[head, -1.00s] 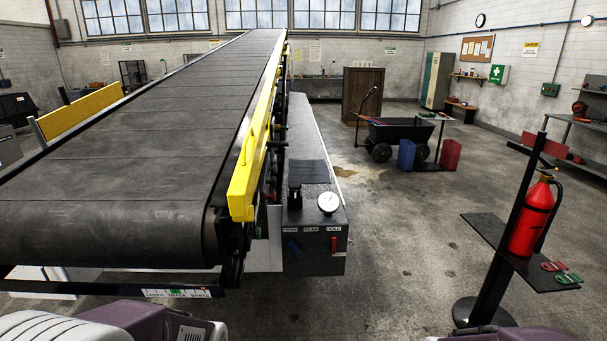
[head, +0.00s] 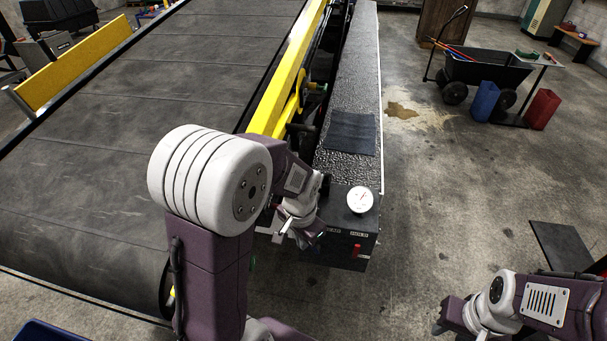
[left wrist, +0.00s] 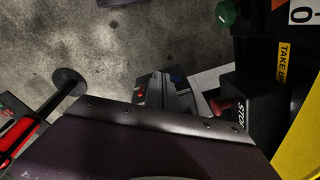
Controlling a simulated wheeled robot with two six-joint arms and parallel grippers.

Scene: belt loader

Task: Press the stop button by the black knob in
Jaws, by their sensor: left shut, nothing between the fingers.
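The black knob (head: 325,186) stands on the control box, left of the white gauge, partly covered by my left wrist. In the left wrist view a black housing with a STOP label (left wrist: 238,113) carries a red button (left wrist: 222,105), partly hidden by my purple wrist body. I cannot make out that button in the head view. My left gripper (head: 301,237) is shut and empty, pointing down beside the left part of the control box; I cannot tell whether it touches anything. My right gripper (head: 452,316) hangs at the lower right, away from the box; its fingers are unclear.
The control box (head: 345,244) has a gauge (head: 360,199) and a red lever (head: 356,251). The belt (head: 130,170) and yellow guard rail (head: 285,85) lie left. A green knob (left wrist: 227,13) shows in the left wrist view.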

